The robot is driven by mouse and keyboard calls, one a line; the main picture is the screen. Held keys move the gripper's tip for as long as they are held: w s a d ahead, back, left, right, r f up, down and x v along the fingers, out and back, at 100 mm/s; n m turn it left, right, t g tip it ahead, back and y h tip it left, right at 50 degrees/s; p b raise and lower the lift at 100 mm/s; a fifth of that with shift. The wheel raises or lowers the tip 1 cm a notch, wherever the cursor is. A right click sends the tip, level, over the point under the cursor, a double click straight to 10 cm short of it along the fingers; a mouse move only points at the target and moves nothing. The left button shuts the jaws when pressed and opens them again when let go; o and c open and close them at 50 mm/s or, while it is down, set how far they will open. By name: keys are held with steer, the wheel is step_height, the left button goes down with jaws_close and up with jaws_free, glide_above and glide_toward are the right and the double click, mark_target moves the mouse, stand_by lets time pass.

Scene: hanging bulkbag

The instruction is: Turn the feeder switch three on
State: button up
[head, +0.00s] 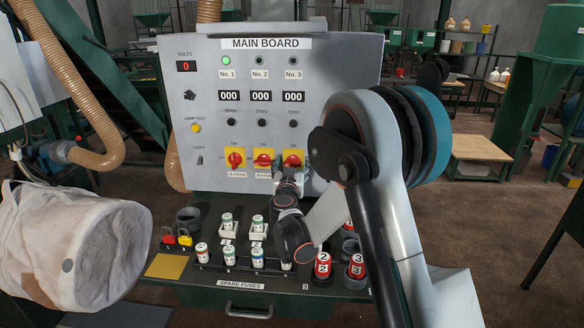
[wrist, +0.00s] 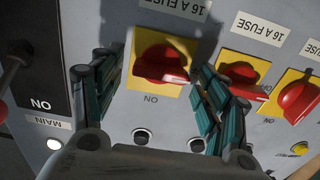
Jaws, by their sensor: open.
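Feeder switch three (head: 293,160) is a red knob on a yellow plate, rightmost of three on the main board (head: 320,75). Its handle lies level. The wrist view, upside down, shows the same knob (wrist: 160,65) between the two fingers of my gripper (wrist: 158,78). The fingers are open, one on each side of the handle; I cannot tell whether they touch it. In the head view my gripper (head: 290,178) is just below the knob, partly hidden by my arm. Lamp No. 3 (head: 293,61) is dark.
Switch two (wrist: 243,80) and switch one (wrist: 300,98) sit close beside my gripper. Lamp No. 1 (head: 227,61) is green; lamp No. 2 (head: 260,61) is dark. Fuses (head: 257,258) stand on the ledge below. A pale bulk bag (head: 75,245) hangs at left.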

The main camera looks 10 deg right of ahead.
steer(key=c, duration=1.1)
steer(key=shift+o, duration=0.2)
steer(key=shift+m, duration=0.4)
steer(key=m+b, duration=0.1)
steer(key=m, duration=0.3)
steer(key=shift+d, duration=0.1)
steer(key=m, duration=0.4)
steer(key=shift+b, duration=0.35)
steer(key=m, duration=0.5)
steer(key=shift+s+d+f+b, duration=0.1)
steer(key=shift+d+b, duration=0.05)
steer(key=shift+b, duration=0.15)
steer(key=shift+m, duration=2)
